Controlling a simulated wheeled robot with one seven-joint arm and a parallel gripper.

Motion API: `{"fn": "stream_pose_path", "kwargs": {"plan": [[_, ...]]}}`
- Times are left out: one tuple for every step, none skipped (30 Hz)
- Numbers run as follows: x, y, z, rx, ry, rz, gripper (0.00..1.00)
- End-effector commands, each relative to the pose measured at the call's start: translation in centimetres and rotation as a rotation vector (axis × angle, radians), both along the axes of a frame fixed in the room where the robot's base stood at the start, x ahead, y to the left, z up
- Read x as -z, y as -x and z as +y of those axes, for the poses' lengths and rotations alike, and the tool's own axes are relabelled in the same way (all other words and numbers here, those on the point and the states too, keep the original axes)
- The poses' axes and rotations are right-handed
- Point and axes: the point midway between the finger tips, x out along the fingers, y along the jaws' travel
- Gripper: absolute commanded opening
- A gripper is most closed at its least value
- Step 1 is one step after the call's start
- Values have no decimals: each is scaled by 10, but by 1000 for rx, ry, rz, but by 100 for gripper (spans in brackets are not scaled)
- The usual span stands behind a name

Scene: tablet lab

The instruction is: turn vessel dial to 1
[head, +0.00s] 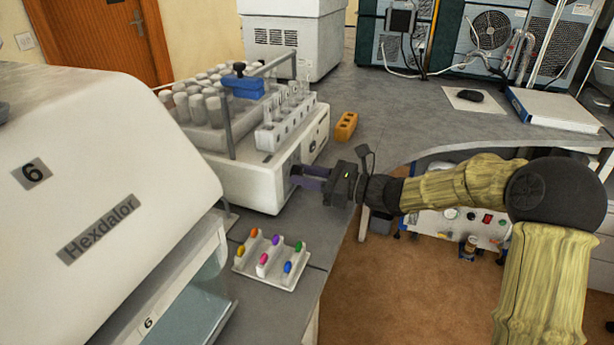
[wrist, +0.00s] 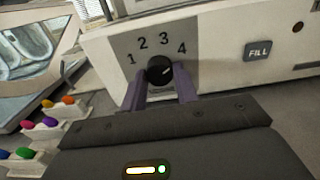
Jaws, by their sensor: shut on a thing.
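The vessel dial (wrist: 159,69) is a round black knob on a grey panel marked 1, 2, 3 and 4, seen in the wrist view. Its light pointer mark appears to aim up and right, toward the 4. My gripper (wrist: 160,88) is shut on the dial, with one purple finger on each side. In the head view my gripper (head: 297,176) reaches the front of the white dissolution-type machine (head: 252,183), and the dial is hidden there.
A FILL button (wrist: 258,51) sits right of the dial. A white rack of coloured pieces (head: 272,262) lies on the bench in front of the machine. The large Hexdalor machine (head: 100,170) stands at left. An orange block (head: 346,126) is behind my gripper.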

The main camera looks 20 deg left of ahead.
Motion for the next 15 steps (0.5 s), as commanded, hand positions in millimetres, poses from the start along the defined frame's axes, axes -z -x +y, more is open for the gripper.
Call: {"fn": "stream_pose_path", "kwargs": {"plan": [[1, 0, 0, 0, 1, -13, 7], [1, 0, 0, 0, 2, -21, 7], [2, 0, 0, 0, 3, -36, 7], [2, 0, 0, 0, 4, -48, 7], [2, 0, 0, 0, 4, -61, 7], [2, 0, 0, 0, 5, -81, 7], [2, -1, 0, 0, 7, -98, 7], [3, -1, 0, 0, 8, -115, 7], [3, -1, -1, 1, 10, -141, 7], [4, -1, -1, 1, 12, -161, 7], [4, -1, -1, 2, 13, -184, 7], [4, -1, -1, 2, 17, -213, 7], [5, -1, -1, 1, 19, -239, 7], [5, -1, 0, 1, 20, -264, 7], [5, -1, 0, 0, 23, -300, 7]]}}
